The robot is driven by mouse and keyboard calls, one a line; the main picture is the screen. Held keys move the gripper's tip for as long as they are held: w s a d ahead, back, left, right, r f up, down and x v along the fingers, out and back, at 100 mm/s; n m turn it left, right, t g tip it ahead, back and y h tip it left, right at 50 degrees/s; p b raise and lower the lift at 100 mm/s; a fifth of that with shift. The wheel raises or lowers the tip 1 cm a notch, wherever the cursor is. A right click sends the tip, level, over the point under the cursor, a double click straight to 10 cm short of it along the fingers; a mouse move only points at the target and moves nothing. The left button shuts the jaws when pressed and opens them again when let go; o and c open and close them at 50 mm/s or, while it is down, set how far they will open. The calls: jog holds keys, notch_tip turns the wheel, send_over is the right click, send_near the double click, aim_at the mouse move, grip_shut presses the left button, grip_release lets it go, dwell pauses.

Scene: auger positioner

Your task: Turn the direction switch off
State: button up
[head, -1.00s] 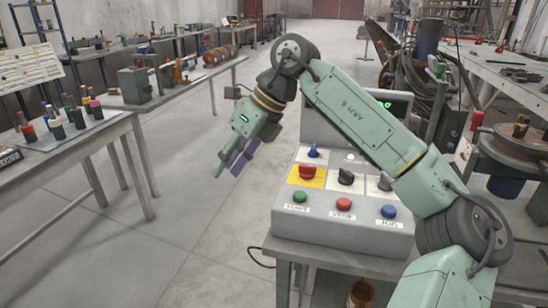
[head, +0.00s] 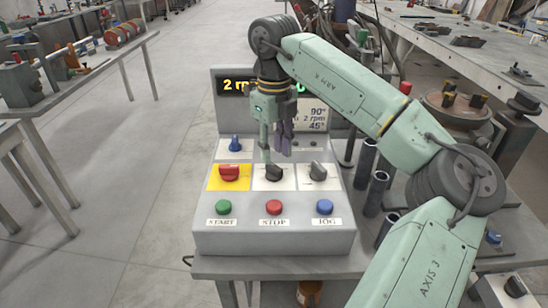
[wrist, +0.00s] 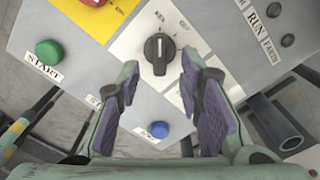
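The control box (head: 275,240) carries two black rotary switches. The middle black switch (head: 274,173) is on a white plate between the red switch on yellow and the right black switch (head: 318,171). It also shows in the wrist view (wrist: 159,50), just beyond the fingertips, with a white mark on its face. My gripper (head: 275,153) is above the middle switch, pointing down. In the wrist view its purple-padded fingers are apart and empty, not around the switch. The right black switch is hidden there by a finger.
A red switch (head: 229,172) on yellow is at left. Green START (head: 223,207), red STOP (head: 274,207) and blue JOG (head: 325,206) buttons line the front. Dark tubes (head: 377,193) stand at right.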

aim_at(274, 166)
jog(key=shift+f+p, duration=0.3)
jog(key=shift+f, duration=1.6)
jog(key=shift+c, duration=0.4)
grip_shut()
